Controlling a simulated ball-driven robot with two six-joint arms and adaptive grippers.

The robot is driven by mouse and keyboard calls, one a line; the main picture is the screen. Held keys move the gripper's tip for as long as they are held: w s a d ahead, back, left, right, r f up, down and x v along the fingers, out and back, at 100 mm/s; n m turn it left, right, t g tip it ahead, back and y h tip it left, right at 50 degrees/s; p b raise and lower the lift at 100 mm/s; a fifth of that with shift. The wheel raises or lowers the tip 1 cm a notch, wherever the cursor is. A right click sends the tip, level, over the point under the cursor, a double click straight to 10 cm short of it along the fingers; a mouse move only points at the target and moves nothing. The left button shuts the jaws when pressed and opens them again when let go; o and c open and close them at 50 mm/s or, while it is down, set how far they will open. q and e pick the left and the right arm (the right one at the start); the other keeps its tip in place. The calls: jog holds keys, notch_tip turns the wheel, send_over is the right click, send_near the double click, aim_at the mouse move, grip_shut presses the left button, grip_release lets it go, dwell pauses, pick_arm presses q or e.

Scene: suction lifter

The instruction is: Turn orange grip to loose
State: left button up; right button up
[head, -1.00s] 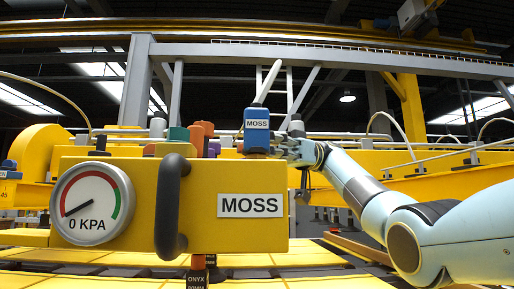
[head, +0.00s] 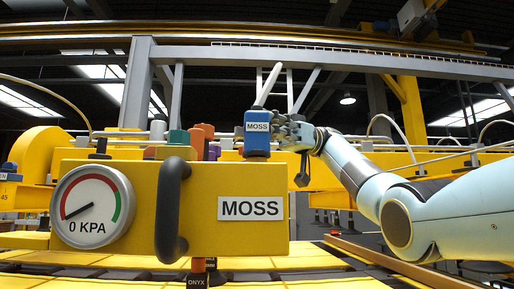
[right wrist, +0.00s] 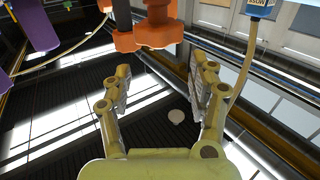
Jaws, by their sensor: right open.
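An orange grip (head: 201,134) stands behind the top edge of the yellow lifter box, left of the blue MOSS block (head: 256,133); its lower part is hidden. In the right wrist view an orange part (right wrist: 148,32) lies just beyond my right fingertips, apart from them; I take it for the same grip. My right gripper (right wrist: 160,78) is open with nothing between its fingers. In the head view my right gripper (head: 291,134) is right beside the blue block; whether it touches is unclear. My left gripper is not in view.
The yellow lifter box (head: 230,175) carries a gauge (head: 92,206) reading 0 KPA, a dark handle (head: 172,210) and a MOSS label (head: 248,207). A green knob (head: 178,137) stands near the orange grip. A purple part (right wrist: 36,24) and a hose (right wrist: 243,65) flank my right gripper.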

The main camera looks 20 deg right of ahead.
notch_tip(320, 180, up, 6)
jog(key=shift+f, duration=0.1)
dwell(0.5)
